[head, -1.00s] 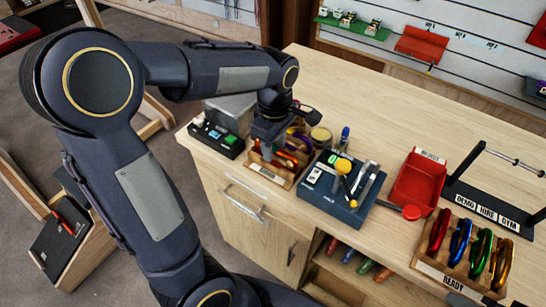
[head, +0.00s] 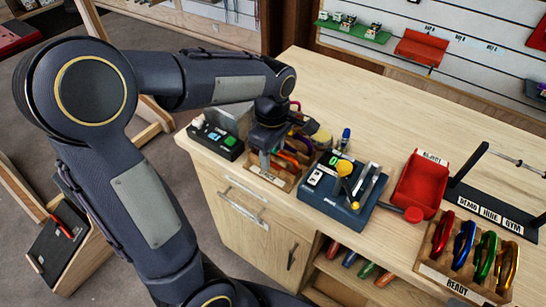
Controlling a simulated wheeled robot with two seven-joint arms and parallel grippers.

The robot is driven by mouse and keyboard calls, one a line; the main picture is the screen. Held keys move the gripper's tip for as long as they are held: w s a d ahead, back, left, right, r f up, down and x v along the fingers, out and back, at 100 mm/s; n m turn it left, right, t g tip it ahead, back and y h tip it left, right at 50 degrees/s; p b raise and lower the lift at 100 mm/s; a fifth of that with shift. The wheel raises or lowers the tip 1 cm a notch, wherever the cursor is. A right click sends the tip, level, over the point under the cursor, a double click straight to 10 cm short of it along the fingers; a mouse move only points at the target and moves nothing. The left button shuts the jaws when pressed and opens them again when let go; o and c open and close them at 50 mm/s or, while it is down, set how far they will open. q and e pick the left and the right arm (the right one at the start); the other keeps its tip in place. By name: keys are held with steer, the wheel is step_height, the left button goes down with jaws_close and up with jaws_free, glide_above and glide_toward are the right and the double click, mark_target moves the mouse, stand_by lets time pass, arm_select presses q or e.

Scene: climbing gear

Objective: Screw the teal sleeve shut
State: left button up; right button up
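My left gripper (head: 265,165) points down at the left part of a small wooden rack (head: 283,183) on the counter. The rack holds several coloured carabiners, among them an orange one (head: 288,159). The gripper hides part of the rack, and its fingertips are too small and dark to show whether they are open or shut. I cannot make out a teal sleeve; it may be hidden behind the gripper. A dark blue fixture (head: 337,205) with a yellow knob (head: 345,168) and a metal bar stands to the right of the rack. My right gripper is not in view.
A black box with buttons (head: 218,138) stands left of the rack. A red tray (head: 420,183), a READY rack (head: 455,275) of several carabiners and a DEMO/HIRE/GYM stand (head: 489,215) are on the right. The back of the counter (head: 400,115) is clear.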

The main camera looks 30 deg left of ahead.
arm_select(q)
steer(key=shift+s, duration=0.8)
steer(key=shift+r+p, duration=1.25)
steer(key=shift+r, duration=0.15)
steer(key=shift+w, duration=0.1)
steer(key=shift+w, duration=1.15)
steer(key=shift+f, duration=0.1)
